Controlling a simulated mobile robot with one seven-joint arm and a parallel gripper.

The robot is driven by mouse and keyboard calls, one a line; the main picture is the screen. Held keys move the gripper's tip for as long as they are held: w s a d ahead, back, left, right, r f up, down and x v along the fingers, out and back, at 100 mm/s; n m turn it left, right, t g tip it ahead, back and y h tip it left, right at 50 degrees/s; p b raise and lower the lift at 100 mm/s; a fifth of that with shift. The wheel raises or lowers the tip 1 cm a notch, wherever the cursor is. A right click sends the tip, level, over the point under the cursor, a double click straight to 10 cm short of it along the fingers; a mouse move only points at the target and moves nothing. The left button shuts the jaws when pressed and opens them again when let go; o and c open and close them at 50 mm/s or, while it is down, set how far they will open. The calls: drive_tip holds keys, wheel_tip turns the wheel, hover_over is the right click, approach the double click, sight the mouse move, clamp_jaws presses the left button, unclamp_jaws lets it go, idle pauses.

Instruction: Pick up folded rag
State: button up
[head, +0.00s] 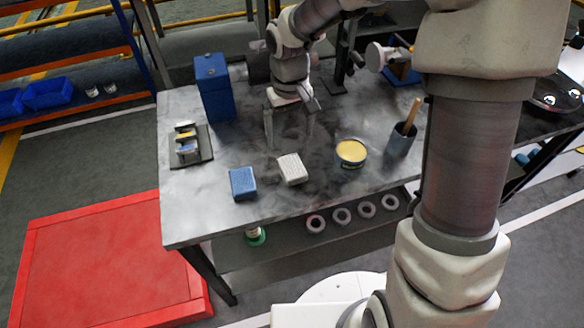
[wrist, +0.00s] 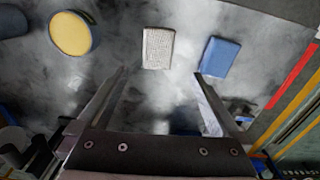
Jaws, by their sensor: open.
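A pale grey, woven-textured flat block (head: 292,169), which looks like the folded rag, lies on the grey metal workbench (head: 200,218) near its front edge. It also shows in the wrist view at the top centre (wrist: 158,48). A smooth blue block (head: 243,183) lies just left of it in the head view and to its right in the wrist view (wrist: 220,57). My gripper (head: 290,140) is open and empty, fingers pointing down, above the bench and behind the pale block. In the wrist view the gap between my fingertips (wrist: 160,76) lines up roughly with the pale block.
A round tin with yellow contents (head: 351,153) and a dark cup holding a wooden handle (head: 401,139) stand right of the rag. A tall blue box (head: 214,87) and a small rack (head: 190,146) stand at the left. Bare bench surrounds the pale block.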

hover_over(292, 166)
drive_tip(key=f, duration=0.6)
drive_tip(key=shift+a+f, duration=0.1)
drive_tip(key=shift+a, duration=0.1)
drive_tip(key=f+b, duration=0.1)
drive_tip(key=f, duration=0.4)
drive_tip(key=shift+d+f, duration=0.1)
drive_tip(key=shift+d, duration=0.1)
drive_tip(key=c, duration=1.2)
drive_tip(key=shift+c, duration=0.2)
drive_tip(key=r, duration=0.4)
drive_tip(key=shift+d+r+p, duration=0.2)
drive_tip(key=shift+r+p, duration=0.15)
drive_tip(key=s+d+r, duration=0.1)
drive_tip(key=d+r, duration=0.2)
drive_tip(key=d, duration=0.2)
drive_tip(key=s+d+r+p, duration=0.1)
drive_tip(key=s+d+r, duration=0.1)
drive_tip(key=d, duration=0.4)
drive_tip(key=shift+r, duration=0.7)
